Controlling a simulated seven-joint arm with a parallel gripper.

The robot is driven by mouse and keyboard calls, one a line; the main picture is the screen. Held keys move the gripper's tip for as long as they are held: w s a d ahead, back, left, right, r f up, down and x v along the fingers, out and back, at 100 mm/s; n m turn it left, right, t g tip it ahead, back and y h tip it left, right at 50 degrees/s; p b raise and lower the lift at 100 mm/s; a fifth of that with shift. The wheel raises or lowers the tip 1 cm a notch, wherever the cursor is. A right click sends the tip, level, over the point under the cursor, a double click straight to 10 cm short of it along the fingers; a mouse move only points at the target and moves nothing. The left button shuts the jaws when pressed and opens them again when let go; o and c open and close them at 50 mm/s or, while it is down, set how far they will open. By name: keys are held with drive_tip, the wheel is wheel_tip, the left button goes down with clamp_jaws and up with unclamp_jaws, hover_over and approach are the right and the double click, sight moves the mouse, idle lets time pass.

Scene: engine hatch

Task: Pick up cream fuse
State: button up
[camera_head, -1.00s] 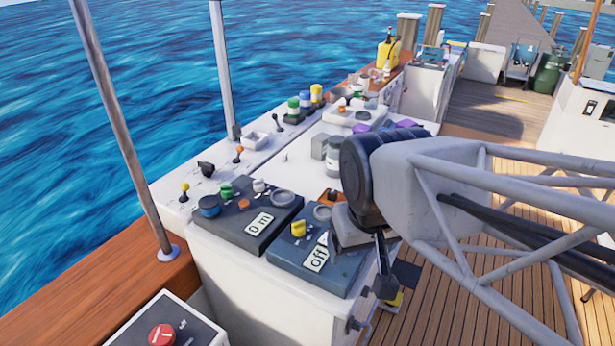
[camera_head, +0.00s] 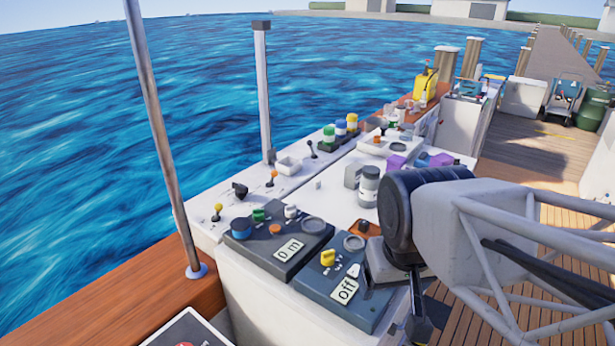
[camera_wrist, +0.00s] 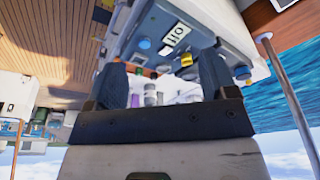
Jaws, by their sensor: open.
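No thing is clearly marked as the cream fuse. A small whitish cylinder (camera_head: 290,211) stands on the left dark panel (camera_head: 262,262), near a green one, and may be it. Another small pale piece (camera_head: 353,270) is on the right dark panel (camera_head: 318,290), beside the yellow knob (camera_head: 328,258). My gripper hangs at the right panel's right edge in the head view, its fingers partly hidden there. In the wrist view my gripper (camera_wrist: 163,76) has its two dark fingers wide apart, with nothing held between them. The "off" label (camera_wrist: 177,33) shows beyond them, upside down.
A grey jar (camera_head: 368,186) stands on the white counter behind the panels. A metal pole (camera_head: 160,140) rises at the left. Open wooden deck (camera_head: 515,185) lies to the right.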

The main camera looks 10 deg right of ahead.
drive_tip(key=c, duration=0.3)
drive_tip(key=shift+w, duration=0.1)
